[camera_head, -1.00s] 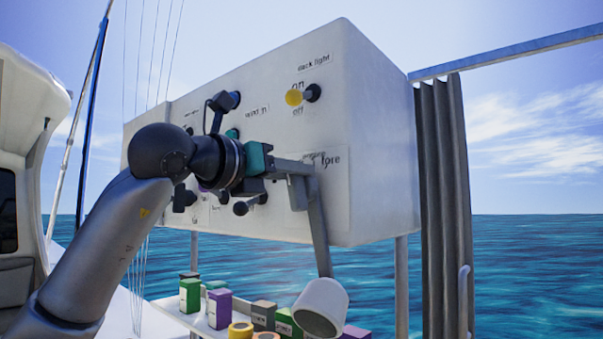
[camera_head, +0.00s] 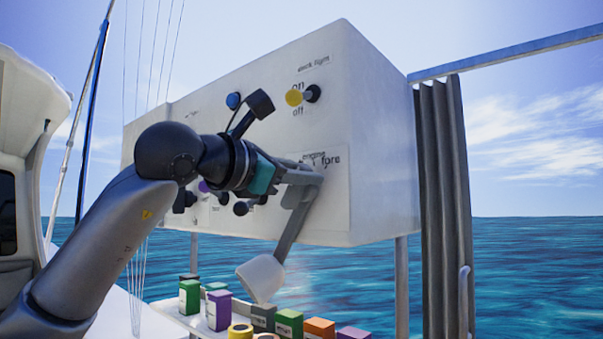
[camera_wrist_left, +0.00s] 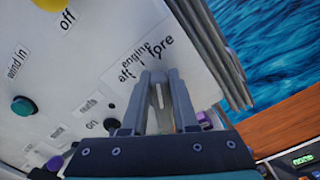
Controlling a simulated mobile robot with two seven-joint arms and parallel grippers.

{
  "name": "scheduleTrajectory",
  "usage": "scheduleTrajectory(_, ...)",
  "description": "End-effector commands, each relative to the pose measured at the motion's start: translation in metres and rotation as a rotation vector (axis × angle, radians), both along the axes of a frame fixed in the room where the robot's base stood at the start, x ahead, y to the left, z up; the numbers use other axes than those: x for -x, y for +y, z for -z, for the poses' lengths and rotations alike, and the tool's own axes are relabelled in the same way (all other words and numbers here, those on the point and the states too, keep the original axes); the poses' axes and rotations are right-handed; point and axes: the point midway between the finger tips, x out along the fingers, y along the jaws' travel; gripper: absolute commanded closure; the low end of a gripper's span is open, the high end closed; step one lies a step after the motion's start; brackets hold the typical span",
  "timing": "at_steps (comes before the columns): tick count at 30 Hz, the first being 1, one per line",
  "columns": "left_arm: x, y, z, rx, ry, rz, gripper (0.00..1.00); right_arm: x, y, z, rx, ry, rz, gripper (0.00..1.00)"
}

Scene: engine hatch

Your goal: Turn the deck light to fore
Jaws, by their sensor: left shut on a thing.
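A yellow-tipped switch (camera_head: 293,97) under the "deck light" label, with on and off marks, sticks out from the white panel (camera_head: 375,150). Lower on the panel is a plate (camera_head: 335,200) marked "engine", "aft" and "fore"; these words also show in the wrist view. My left gripper (camera_head: 312,178) is shut at the upper end of this grey arm. In the wrist view my fingers (camera_wrist_left: 163,95) close around a narrow pale part. My right gripper is not seen.
A blue knob (camera_head: 234,101) and several dark knobs are left on the panel, partly behind my arm. A shelf with several small boxes, such as a green one (camera_head: 289,325), is below. A grey curtain (camera_head: 445,200) hangs at the right.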

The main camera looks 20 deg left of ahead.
Motion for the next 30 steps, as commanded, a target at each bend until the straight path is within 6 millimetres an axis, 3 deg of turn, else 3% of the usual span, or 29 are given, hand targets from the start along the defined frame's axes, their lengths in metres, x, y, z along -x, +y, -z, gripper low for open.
scheduleTrajectory(1, -0.0029, -0.0010, 0.0102, -0.023, 0.021, -0.003, 1.00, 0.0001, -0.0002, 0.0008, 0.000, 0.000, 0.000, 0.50)
scheduleTrajectory(19, -0.0030, -0.0012, 0.0103, -0.055, 0.009, -0.004, 1.00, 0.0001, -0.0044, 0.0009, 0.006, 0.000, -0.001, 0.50)
scheduleTrajectory(20, -0.0030, -0.0012, 0.0103, -0.054, 0.010, -0.004, 0.69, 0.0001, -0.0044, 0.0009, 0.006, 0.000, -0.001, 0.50)
scheduleTrajectory(26, -0.0031, 0.0001, 0.0095, -0.051, 0.009, -0.007, 0.47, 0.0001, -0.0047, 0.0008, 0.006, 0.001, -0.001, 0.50)
scheduleTrajectory(30, -0.0027, 0.0005, 0.0078, -0.049, 0.005, -0.007, 0.45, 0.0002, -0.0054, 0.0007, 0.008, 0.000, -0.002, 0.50)
